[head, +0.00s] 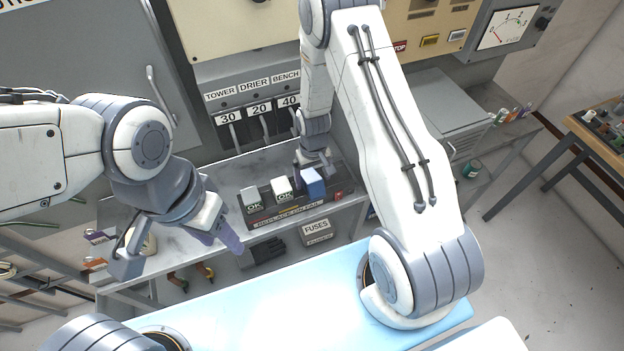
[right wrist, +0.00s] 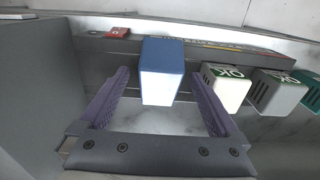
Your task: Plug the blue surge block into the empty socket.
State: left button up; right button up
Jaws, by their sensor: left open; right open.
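The blue surge block (head: 313,186) stands at the right end of a row of blocks on a dark rack (head: 300,207). It also shows in the right wrist view (right wrist: 162,55), with a pale lower face. My right gripper (right wrist: 158,78) is open, its purple fingers on either side of the block with small gaps; in the head view the gripper (head: 315,160) is at the block. I cannot tell whether the block is seated. No empty socket shows clearly. My left gripper (head: 178,248) is open and empty, left of the rack at the shelf's front.
A white OK block (head: 283,186) and a grey OK block (head: 249,197) stand beside the blue one. A teal block (right wrist: 311,88) shows at the right wrist view's edge. Lever switches (head: 262,122) are behind the rack. A fuses box (head: 317,230) sits below.

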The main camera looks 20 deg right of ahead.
jog(key=shift+f, duration=1.2)
jog(key=shift+c, duration=0.3)
grip_shut()
jog(key=shift+r, duration=0.1)
